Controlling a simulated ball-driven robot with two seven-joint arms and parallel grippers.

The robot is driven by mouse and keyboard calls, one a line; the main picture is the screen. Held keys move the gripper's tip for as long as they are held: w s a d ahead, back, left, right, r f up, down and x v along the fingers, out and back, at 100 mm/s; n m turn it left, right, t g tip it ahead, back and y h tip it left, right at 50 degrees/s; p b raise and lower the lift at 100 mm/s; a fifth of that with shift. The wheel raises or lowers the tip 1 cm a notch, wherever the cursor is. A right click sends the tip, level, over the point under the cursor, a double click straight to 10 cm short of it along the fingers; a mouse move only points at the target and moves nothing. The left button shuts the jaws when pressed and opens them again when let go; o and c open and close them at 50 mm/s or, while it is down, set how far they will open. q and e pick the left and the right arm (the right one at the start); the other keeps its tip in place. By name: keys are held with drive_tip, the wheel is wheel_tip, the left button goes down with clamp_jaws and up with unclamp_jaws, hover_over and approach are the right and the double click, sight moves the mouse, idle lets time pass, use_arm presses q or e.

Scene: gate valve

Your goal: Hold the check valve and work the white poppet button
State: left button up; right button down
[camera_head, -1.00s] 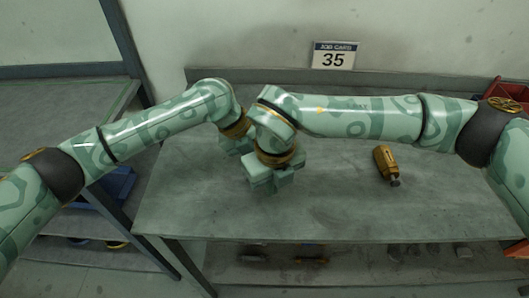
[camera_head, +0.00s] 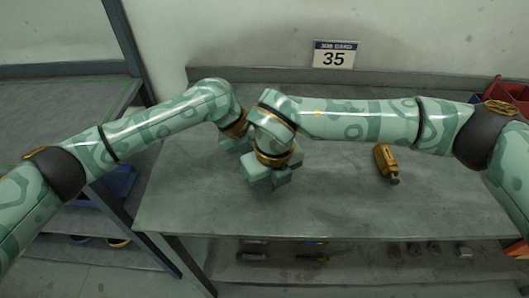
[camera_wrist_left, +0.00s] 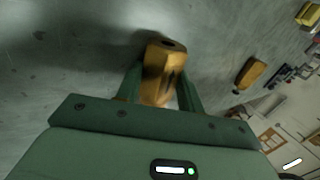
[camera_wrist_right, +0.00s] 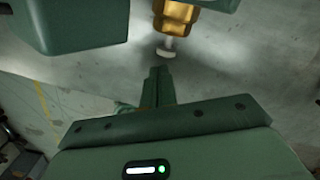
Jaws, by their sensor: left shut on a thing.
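The brass check valve (camera_wrist_left: 163,68) is held between the fingers of my left gripper (camera_wrist_left: 160,92) in the left wrist view. In the right wrist view the valve's brass body (camera_wrist_right: 178,14) shows at the top, with the white poppet button (camera_wrist_right: 166,52) at its near end. My right gripper (camera_wrist_right: 158,72) has its fingers together with nothing between them. Its tips are just short of the button, and a small gap seems to show. In the head view my right gripper (camera_head: 268,181) hides the valve, and my left gripper (camera_head: 236,145) is behind it.
Another brass fitting (camera_head: 385,160) with a grey end lies on the grey bench (camera_head: 330,215), right of the grippers. A job card sign (camera_head: 335,54) stands at the back. A red bin (camera_head: 511,91) is at the right edge. The bench front is clear.

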sight(274, 212)
drive_tip(key=f, duration=0.1)
drive_tip(key=s+d+f, duration=0.1)
drive_tip(key=f, duration=0.1)
drive_tip(key=shift+d+g+h, duration=0.2)
drive_tip(key=shift+g+h, duration=0.2)
drive_tip(key=shift+s+a+f, duration=0.1)
drive_tip(key=shift+s+a, duration=0.1)
drive_tip(key=shift+s, duration=0.35)
drive_tip(key=shift+s+a, duration=0.15)
drive_tip(key=shift+s, duration=0.35)
drive_tip(key=shift+s+d, duration=0.1)
drive_tip(key=shift+s, duration=0.35)
drive_tip(key=shift+r, duration=0.2)
drive_tip(key=shift+w+r, duration=0.15)
drive_tip(key=shift+r, duration=0.1)
drive_tip(key=shift+w+r, duration=0.15)
drive_tip(key=shift+r, duration=3.25)
